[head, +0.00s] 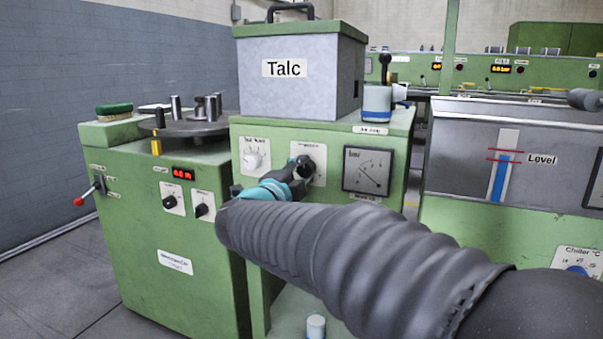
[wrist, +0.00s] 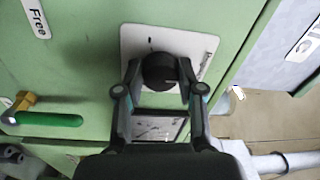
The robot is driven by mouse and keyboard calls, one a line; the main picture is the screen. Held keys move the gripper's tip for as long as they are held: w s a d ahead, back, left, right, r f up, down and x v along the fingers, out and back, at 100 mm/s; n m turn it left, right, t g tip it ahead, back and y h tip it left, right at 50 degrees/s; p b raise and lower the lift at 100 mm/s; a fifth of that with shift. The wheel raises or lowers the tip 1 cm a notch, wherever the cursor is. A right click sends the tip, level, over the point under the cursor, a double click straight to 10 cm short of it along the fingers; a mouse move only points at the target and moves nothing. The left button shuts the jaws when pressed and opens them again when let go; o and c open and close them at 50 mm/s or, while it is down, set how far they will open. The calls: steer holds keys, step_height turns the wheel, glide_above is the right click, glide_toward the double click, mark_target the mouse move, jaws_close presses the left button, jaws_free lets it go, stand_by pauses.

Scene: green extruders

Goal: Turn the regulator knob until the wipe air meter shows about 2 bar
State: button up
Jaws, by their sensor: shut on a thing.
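The regulator knob (wrist: 159,70) is round and black on a white plate (wrist: 203,45), centred between my fingers in the wrist view. My gripper (wrist: 158,78) is shut on it, one finger on each side. In the head view, my gripper (head: 302,168) reaches the white plate (head: 318,152) on the green machine's front and hides most of the knob. The wipe air meter (head: 368,171) is a square dial with a dark frame, right of the knob. Its thin needle lies diagonally towards the lower right; the scale numbers are too small to read.
The grey Talc box (head: 300,75) stands above. A green-handled valve (wrist: 50,119) shows at left in the wrist view. My arm crosses in front of the lower panel.

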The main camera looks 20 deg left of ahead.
steer(key=o, duration=1.1)
steer(key=shift+o, duration=0.2)
steer(key=s+a, duration=0.1)
steer(key=s, duration=1.1)
steer(key=shift+a+f, duration=0.2)
steer(key=shift+f, duration=0.2)
